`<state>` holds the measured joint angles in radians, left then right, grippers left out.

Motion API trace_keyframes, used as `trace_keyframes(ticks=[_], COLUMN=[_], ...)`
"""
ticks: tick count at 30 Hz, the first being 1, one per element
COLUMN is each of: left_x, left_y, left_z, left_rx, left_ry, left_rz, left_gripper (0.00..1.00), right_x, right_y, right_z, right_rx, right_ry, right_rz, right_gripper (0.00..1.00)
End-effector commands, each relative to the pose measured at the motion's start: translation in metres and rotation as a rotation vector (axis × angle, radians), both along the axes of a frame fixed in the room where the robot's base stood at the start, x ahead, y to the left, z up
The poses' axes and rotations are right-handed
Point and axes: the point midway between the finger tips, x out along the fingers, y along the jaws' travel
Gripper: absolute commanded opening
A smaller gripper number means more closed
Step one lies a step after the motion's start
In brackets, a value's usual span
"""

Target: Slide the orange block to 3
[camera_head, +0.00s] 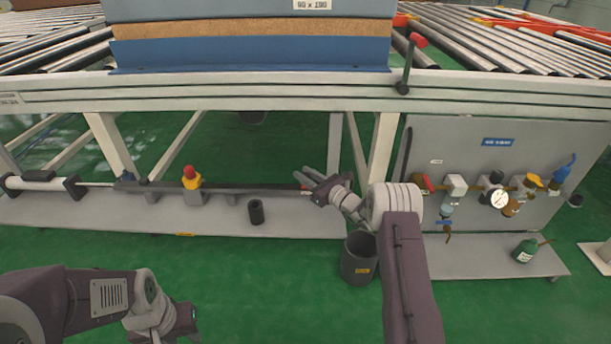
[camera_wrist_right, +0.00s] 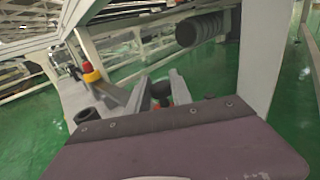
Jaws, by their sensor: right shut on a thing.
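I see no readable number 3. My right gripper (camera_head: 308,182) is at the right end of the rod, well to the right of the block. Its fingers are shut on the rod's end, which looks dark with a bit of red in the right wrist view (camera_wrist_right: 160,91). My left gripper (camera_head: 187,318) hangs low over the floor, and its fingers are too unclear to read.
A black cup (camera_head: 256,212) stands on the shelf in front of the rod. A dark bin (camera_head: 359,258) stands on the floor below my right arm. A panel (camera_head: 462,150) with gauge and valves is at the right. The conveyor frame (camera_head: 250,95) runs above.

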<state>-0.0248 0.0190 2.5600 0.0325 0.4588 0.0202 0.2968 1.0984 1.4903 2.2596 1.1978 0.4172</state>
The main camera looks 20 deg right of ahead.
Motion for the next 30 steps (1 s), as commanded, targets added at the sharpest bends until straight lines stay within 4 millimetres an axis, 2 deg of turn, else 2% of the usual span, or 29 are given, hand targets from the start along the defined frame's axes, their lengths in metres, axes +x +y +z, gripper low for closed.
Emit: trace_keyframes(ticks=[7,14,15,17,26,30], left_x=[0.0,0.0,0.0,0.0,0.0,0.0], left_y=[0.0,0.0,0.0,0.0,0.0,0.0], left_z=[0.007,0.006,0.006,0.006,0.007,0.025], left_rx=[0.0,0.0,0.0,0.0,0.0,0.0], left_ry=[0.0,0.0,0.0,0.0,0.0,0.0], left_rz=[0.0,0.0,0.0,0.0,0.0,0.0], left_gripper=[0.36,0.36,0.36,0.36,0.36,0.36], right_x=[-0.007,-0.008,-0.008,-0.008,-0.008,-0.024], right_y=[-0.026,-0.026,-0.026,-0.026,-0.027,-0.037], right_z=[0.0,-0.002,-0.002,-0.001,0.0,0.005], right_rx=[-0.001,0.0,0.0,-0.001,0.0,0.002], right_ry=[0.003,0.004,0.004,0.003,0.002,0.005], right_rz=[-0.003,0.0,0.0,0.0,0.0,-0.004], right_gripper=[0.0,0.0,0.32,0.48,0.48,0.48])
